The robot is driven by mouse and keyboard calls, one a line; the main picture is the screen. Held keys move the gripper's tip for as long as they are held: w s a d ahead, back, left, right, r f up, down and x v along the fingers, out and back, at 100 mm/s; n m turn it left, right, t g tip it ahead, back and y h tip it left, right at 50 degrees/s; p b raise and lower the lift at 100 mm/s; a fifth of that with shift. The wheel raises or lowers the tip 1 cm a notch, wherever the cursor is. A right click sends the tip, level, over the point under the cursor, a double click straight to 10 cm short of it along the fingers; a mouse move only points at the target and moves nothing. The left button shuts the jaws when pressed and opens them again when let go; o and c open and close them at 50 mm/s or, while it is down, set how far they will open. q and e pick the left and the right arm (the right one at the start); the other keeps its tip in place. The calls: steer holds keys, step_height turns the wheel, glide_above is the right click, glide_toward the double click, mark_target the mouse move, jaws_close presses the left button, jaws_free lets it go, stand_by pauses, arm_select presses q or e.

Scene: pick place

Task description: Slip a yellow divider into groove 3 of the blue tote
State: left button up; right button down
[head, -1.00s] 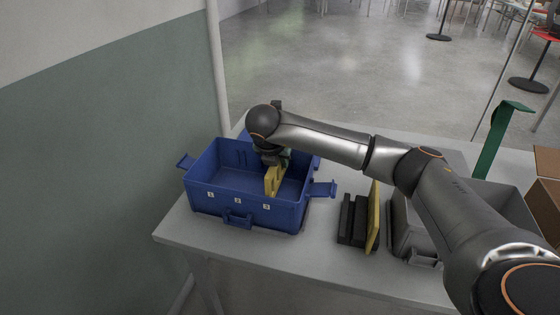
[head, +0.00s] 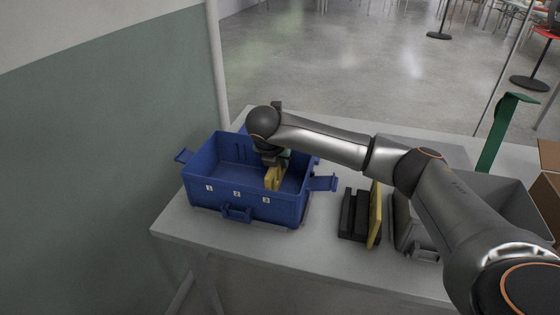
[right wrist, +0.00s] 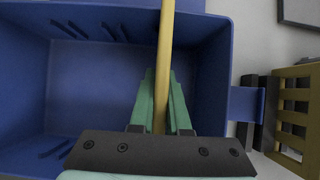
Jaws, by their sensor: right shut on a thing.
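The blue tote (head: 205,168) stands open on the table, with labels 1, 2 and 3 on its near wall. My right gripper (head: 272,160) is inside the tote's right part, shut on a yellow divider (head: 274,179). The divider is upright, near label 3. In the right wrist view, the green fingers (right wrist: 160,105) pinch the divider (right wrist: 167,40), seen edge-on. Two groove pairs (right wrist: 68,30) show left of it on the tote walls. The groove at the divider is hidden, so I cannot tell whether its edges are seated. My left gripper is out of view.
A black rack (head: 350,215) with another yellow divider (head: 375,215) stands right of the tote. A grey bin (head: 405,225) is beyond it, partly behind my right arm. A green upright piece (head: 497,135) and cardboard boxes (head: 549,155) are at the right. The table's front left is clear.

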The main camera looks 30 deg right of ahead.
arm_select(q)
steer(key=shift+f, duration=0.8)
arm_select(e)
steer(key=shift+f, duration=0.25)
steer(key=c, duration=0.8)
jaws_free()
steer(key=shift+c, duration=1.4)
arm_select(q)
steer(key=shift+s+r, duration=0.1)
arm_select(e)
steer(key=shift+r, duration=0.1)
steer(key=shift+r+p, duration=1.4)
steer(key=shift+r, duration=0.95)
steer(key=shift+r+p, duration=0.9)
steer(key=shift+r, duration=0.85)
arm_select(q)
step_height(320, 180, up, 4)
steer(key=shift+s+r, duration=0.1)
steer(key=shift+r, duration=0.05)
arm_select(e)
steer(key=shift+f, duration=0.1)
